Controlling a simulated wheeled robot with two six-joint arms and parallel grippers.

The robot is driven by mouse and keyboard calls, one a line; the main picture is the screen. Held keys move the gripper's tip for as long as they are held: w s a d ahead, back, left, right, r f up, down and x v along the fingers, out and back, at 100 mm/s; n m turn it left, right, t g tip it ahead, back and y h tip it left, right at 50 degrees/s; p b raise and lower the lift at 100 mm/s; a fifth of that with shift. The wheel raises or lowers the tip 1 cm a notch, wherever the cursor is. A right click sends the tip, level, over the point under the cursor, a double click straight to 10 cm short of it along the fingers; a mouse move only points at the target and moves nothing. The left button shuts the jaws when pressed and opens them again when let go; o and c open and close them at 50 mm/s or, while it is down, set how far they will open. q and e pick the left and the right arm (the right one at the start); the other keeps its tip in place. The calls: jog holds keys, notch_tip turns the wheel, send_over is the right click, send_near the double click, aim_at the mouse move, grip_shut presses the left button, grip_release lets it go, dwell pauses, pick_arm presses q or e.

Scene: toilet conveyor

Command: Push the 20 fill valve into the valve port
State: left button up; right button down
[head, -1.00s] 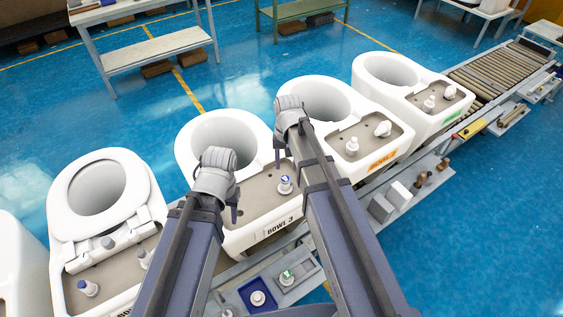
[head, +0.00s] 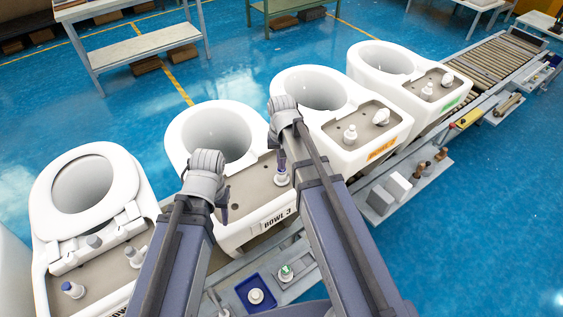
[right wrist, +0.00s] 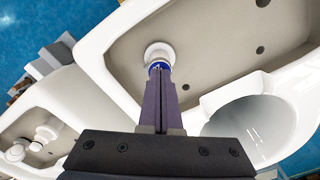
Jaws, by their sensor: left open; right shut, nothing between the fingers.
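The fill valve (head: 282,180), white with a blue part, stands upright at the right end of the grey deck of the bowl marked BOWL 3 (head: 249,240). My right gripper (head: 281,163) is shut and empty, its fingertips pointing down at the valve top and overlapping it in the picture. In the right wrist view, the shut fingers (right wrist: 159,75) reach the blue part and white round flange of the fill valve (right wrist: 157,52). The valve port is hidden beneath the valve. My left gripper (head: 224,204) is open and empty above the left side of the same deck.
A bowl with an orange label (head: 380,149) stands to the right, with white fittings on its deck. A bowl with a seat (head: 83,184) stands to the left. A blue tray (head: 256,292) lies in front, and a roller conveyor (head: 488,62) runs to the back right.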

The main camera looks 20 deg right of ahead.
pick_arm(q)
jog(key=shift+f, duration=0.2)
pick_arm(e)
jog(key=shift+f, duration=0.25)
pick_arm(q)
jog(key=shift+r, duration=0.15)
pick_arm(e)
jog(key=shift+r, duration=0.15)
pick_arm(q)
notch_tip(320, 180, up, 3)
jog(key=p, duration=0.3)
pick_arm(e)
notch_tip(320, 180, up, 3)
jog(key=shift+f, duration=0.1)
